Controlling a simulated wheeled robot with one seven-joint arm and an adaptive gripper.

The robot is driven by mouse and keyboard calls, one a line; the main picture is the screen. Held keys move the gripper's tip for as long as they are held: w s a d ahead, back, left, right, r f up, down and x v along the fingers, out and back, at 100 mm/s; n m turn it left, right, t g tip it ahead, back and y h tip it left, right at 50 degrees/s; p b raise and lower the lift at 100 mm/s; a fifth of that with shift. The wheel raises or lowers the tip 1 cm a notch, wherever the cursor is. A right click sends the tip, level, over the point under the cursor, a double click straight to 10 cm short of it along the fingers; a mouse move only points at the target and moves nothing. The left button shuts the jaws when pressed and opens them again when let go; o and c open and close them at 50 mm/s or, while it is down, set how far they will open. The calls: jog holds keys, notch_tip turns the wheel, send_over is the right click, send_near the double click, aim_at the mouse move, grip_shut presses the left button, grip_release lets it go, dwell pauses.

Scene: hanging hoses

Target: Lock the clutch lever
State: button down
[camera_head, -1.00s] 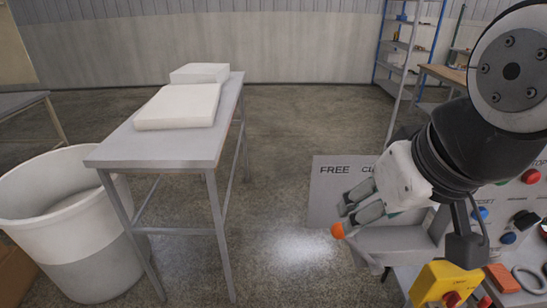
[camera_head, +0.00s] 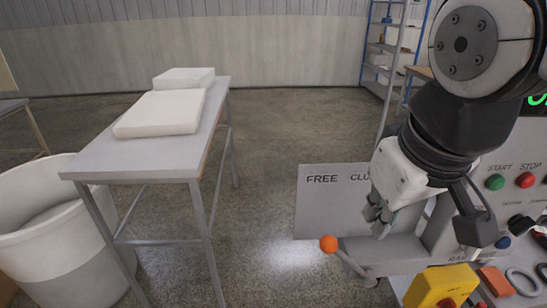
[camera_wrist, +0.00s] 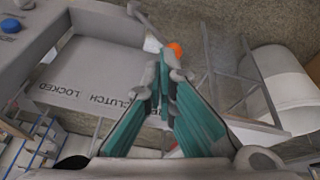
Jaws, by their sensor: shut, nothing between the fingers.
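The clutch lever (camera_head: 352,263) has an orange ball knob (camera_head: 328,243) and a short grey rod running down to the right. The knob is below the FREE end of the grey label plate (camera_head: 330,210), which reads FREE and the start of CLUTCH. My gripper (camera_head: 374,227) is shut and empty, to the right of the knob and apart from it, in front of the plate. In the wrist view the knob (camera_wrist: 174,48) shows just beyond my fingertips (camera_wrist: 164,62). The plate there reads CLUTCH LOCKED (camera_wrist: 85,97); my fingers hide its FREE end.
A control panel (camera_head: 510,200) with green START and red STOP buttons stands right of my arm. A yellow box (camera_head: 440,285) is below my gripper. A grey table (camera_head: 150,165) with white blocks and a white bin (camera_head: 60,240) stand left. Floor between is clear.

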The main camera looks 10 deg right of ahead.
jog(key=w+a+f+n+g+h+b, duration=0.2)
jog(key=w+a+f+n+h, duration=0.1)
jog(key=w+a+f+n, duration=0.2)
jog(key=w+a+f+n+g+h+b, duration=0.2)
jog(key=w+a+n, duration=0.4)
jog(key=a, duration=0.6)
notch_tip(320, 180, down, 3)
jog(key=n+h+b, duration=0.1)
jog(key=n+h, duration=0.1)
jog(key=shift+a+r+n+g, duration=0.15)
jog(key=shift+a+n+g, duration=0.15)
jog(key=shift+a+n, duration=0.1)
jog(key=s+d+f+p, duration=0.1)
jog(key=d+f, duration=0.5)
jog(key=d, duration=0.3)
jog(key=shift+d+f+p, duration=0.15)
jog(key=shift+d+p, duration=0.15)
jog(key=shift+d, duration=0.1)
